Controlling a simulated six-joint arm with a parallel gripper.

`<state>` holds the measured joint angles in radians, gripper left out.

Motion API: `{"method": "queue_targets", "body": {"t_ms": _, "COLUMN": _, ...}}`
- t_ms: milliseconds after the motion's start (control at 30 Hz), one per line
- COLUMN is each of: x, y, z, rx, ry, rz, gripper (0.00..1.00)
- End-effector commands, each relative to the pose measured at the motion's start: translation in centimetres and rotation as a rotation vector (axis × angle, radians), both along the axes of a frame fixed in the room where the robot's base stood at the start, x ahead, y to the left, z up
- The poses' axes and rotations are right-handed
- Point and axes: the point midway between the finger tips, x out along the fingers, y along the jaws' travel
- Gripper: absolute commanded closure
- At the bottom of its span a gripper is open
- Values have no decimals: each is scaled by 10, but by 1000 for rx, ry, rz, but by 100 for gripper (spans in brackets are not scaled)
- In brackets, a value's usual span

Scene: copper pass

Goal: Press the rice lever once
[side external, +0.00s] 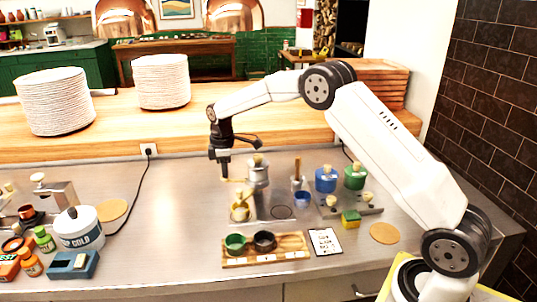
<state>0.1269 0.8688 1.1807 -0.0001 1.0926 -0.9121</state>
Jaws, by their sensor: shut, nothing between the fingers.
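A silver cylindrical dispenser (259,174) with a pale knob on top stands on the steel counter, and I take it as the rice dispenser. A thin tan lever (236,180) sticks out from its left side. My gripper (224,177) points down at the left end of this lever. It is shut and holds nothing. Its tips are very close to the lever; I cannot tell whether they touch. A small yellow cup (240,211) stands below the lever, at the foot of the dispenser.
A wooden tray (290,256) with green and dark cups lies in front, beside a white card (325,241). Blue (326,180) and green (355,177) canisters stand right. A white COLD pot (78,230) and small jars crowd the left. Bare counter lies left of my gripper.

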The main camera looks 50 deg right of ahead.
Motion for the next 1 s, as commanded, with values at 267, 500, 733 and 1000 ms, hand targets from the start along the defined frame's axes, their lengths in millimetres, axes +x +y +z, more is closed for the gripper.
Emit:
{"method": "queue_targets", "body": {"t_ms": 267, "x": 0, "y": 0, "z": 13, "rx": 0, "ry": -1, "rz": 0, "gripper": 100}}
{"method": "queue_targets", "body": {"t_ms": 500, "x": 0, "y": 0, "z": 23, "rx": 0, "ry": -1, "rz": 0, "gripper": 100}}
{"method": "queue_targets", "body": {"t_ms": 733, "x": 0, "y": 0, "z": 28, "rx": 0, "ry": -1, "rz": 0, "gripper": 100}}
{"method": "queue_targets", "body": {"t_ms": 1000, "x": 0, "y": 0, "z": 28, "rx": 0, "ry": -1, "rz": 0, "gripper": 100}}
